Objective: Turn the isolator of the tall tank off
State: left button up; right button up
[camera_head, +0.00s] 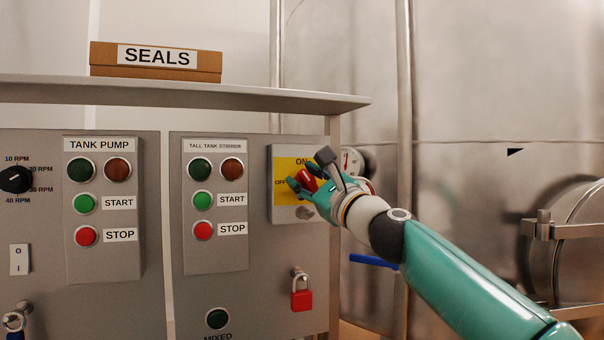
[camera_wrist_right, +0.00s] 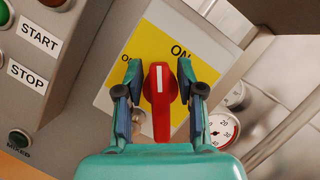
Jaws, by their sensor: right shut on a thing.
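The isolator is a grey box with a yellow plate (camera_head: 284,166) at the right end of the panel, marked ON at the top and OFF at the left. Its red handle (camera_head: 307,181) is tilted, pointing up and left, between the two marks. In the right wrist view the red handle (camera_wrist_right: 160,103) stands between my fingers, its white line toward the top of the picture. My right gripper (camera_head: 305,185) is shut on the handle and hides part of the plate. My left gripper is not in view.
The tall tank's stirrer panel (camera_head: 215,255) is left of the isolator. A red padlock (camera_head: 302,299) hangs below it. A dial gauge (camera_wrist_right: 223,130) and a blue lever (camera_head: 373,261) are to the right. A shelf (camera_head: 230,93) with a SEALS box (camera_head: 155,70) runs above.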

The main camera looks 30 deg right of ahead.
jog(key=n+y+p, duration=0.1)
jog(key=n, duration=0.1)
jog(key=n+g+y+p, duration=0.1)
jog(key=n, duration=0.2)
jog(key=n+g+p, duration=0.1)
jog(key=n+p, duration=0.1)
jog(key=shift+w+a+f+n+y, duration=0.2)
jog(key=shift+a+n+y, duration=0.1)
jog(key=shift+n+y, duration=0.1)
jog(key=n+p, duration=0.1)
jog(key=n+g+p, duration=0.1)
jog(key=n, duration=0.1)
jog(key=shift+f, duration=0.25)
jog(key=shift+a+f+n+g+p, duration=0.1)
jog(key=shift+f+n+g+p, duration=0.1)
jog(key=shift+n+g+p, duration=0.3)
jog(key=shift+f, duration=0.1)
jog(key=o, duration=0.7)
jog(key=shift+o, duration=0.4)
